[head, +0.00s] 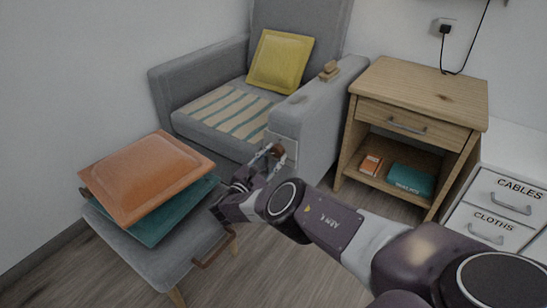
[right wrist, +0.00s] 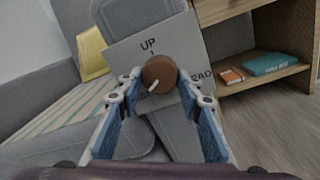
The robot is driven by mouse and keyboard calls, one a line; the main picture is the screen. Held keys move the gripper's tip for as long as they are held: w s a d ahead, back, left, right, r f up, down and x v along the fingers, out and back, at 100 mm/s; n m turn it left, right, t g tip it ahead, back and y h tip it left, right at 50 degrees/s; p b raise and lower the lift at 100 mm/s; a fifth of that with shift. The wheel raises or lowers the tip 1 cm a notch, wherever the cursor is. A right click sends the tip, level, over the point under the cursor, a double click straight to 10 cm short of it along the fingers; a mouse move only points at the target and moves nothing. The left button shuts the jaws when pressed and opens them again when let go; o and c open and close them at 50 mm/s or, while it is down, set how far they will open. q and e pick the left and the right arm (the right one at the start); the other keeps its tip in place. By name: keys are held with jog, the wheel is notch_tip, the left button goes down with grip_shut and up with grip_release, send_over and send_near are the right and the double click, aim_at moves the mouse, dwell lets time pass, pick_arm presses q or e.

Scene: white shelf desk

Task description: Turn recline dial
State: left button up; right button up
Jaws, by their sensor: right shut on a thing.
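The recline dial is a round brown knob (head: 278,150) on a pale plate on the front of the grey armchair's arm (head: 310,105). In the right wrist view the dial (right wrist: 159,71) has a white pointer line aimed at its lower left. The plate (right wrist: 125,55) reads "UP" above the dial and "READ", partly covered, to its right. My right gripper (head: 273,153) is shut on the dial, with one finger at each side in the right wrist view (right wrist: 158,80). My left gripper is not in view.
A grey stool (head: 195,260) with orange (head: 150,175) and teal (head: 160,222) cushions stands left of my right gripper. A wooden nightstand (head: 410,85) and white drawers (head: 500,195) stand to the right. A yellow cushion (head: 280,60) sits on the armchair.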

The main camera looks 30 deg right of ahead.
dwell(0.5)
jog(key=o, duration=1.2)
jog(key=shift+c, duration=0.2)
jog(key=shift+a, duration=0.1)
jog(key=v, duration=1.2)
